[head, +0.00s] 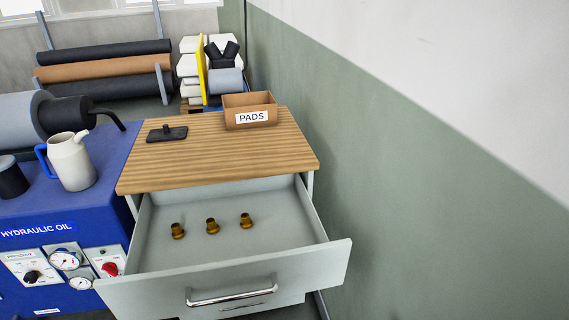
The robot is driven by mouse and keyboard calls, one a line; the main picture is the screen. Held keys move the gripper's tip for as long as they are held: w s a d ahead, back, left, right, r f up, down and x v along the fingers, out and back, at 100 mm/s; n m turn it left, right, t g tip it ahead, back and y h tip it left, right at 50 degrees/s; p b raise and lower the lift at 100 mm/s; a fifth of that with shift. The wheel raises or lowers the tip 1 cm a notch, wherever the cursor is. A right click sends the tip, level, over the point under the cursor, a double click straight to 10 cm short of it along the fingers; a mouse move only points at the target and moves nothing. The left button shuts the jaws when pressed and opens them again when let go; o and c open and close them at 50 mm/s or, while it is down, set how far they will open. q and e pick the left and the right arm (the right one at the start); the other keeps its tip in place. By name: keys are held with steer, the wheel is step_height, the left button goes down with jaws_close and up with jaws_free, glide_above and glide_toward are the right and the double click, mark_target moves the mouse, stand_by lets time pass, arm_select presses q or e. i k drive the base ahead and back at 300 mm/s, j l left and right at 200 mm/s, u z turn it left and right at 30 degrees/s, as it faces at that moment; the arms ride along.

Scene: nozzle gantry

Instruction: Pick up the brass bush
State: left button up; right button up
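Three brass bushes stand in a loose row inside the open grey drawer (270,259). There is a left bush (178,231), a middle bush (212,226) and a right bush (246,220), similar in shape, each with a wider lower part. They stand apart from one another on the drawer floor. The drawer is pulled out from under a wooden-topped cabinet (220,160) and has a chrome handle (232,296) on its front. Neither of my grippers shows in the head view.
A cardboard box marked PADS (250,110) and a dark flat object (167,133) rest on the cabinet top. A blue hydraulic oil unit (60,215) carrying a cream jug (72,162) stands at left. A green-and-white wall (420,180) closes the right side. Rolls lie behind.

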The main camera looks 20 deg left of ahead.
mark_target(212, 229)
steer(key=j+u, duration=0.1)
steer(key=u, duration=0.9)
